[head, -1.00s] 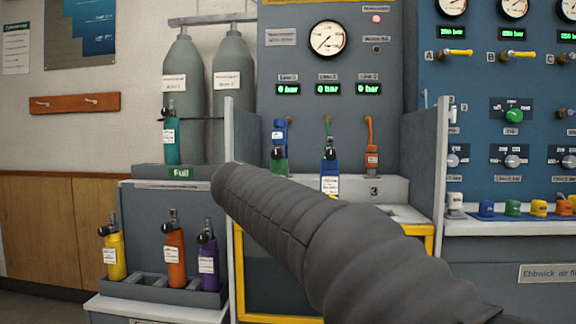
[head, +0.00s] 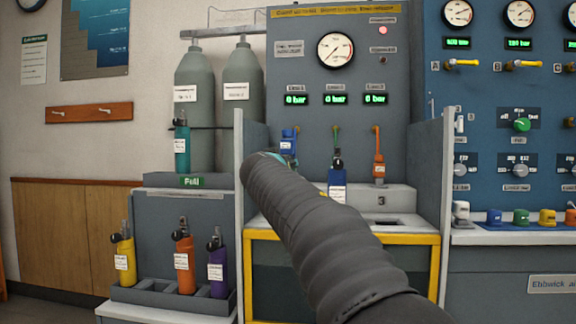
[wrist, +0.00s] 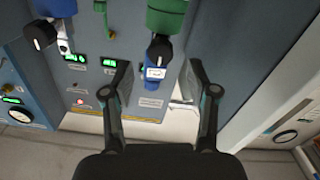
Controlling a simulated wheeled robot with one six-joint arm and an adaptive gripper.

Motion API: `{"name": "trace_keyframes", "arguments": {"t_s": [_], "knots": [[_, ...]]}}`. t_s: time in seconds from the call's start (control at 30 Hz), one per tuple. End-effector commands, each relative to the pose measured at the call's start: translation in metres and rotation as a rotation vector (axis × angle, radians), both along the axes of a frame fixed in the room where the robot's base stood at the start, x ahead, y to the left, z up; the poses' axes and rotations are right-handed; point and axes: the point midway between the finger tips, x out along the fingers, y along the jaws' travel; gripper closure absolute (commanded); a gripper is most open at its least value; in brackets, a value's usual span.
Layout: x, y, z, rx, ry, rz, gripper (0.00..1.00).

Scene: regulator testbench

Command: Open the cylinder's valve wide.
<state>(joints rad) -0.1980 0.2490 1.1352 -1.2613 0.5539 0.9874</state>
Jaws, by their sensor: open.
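A green cylinder (wrist: 166,18) hangs at the top of the wrist view, with a black valve knob (wrist: 160,47) on its end. A blue connector (wrist: 157,76) with a white label lies just beyond the knob. My gripper (wrist: 158,70) is open, one finger on each side of the connector, with nothing visibly clamped.
Grey side walls (head: 428,165) flank the bench. An orange hose (head: 378,142) hangs over the empty third place. A rack (head: 165,299) holds yellow, orange and purple cylinders at lower left. A teal cylinder (head: 182,150) stands above the "Full" sign (head: 192,181).

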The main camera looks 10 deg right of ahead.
Motion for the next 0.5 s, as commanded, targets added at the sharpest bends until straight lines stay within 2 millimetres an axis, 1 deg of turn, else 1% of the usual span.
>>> {"name": "trace_keyframes", "arguments": {"t_s": [0.03, 0.2, 0.33, 0.5], "knots": [[0.009, -0.003, 0.002, 0.000, 0.001, -0.002, 0.41], [0.030, -0.010, 0.002, -0.001, 0.001, 0.000, 0.41], [0.039, -0.013, 0.002, -0.001, 0.000, 0.000, 0.41], [0.044, -0.015, 0.001, 0.000, 0.000, 0.000, 0.41]]}}
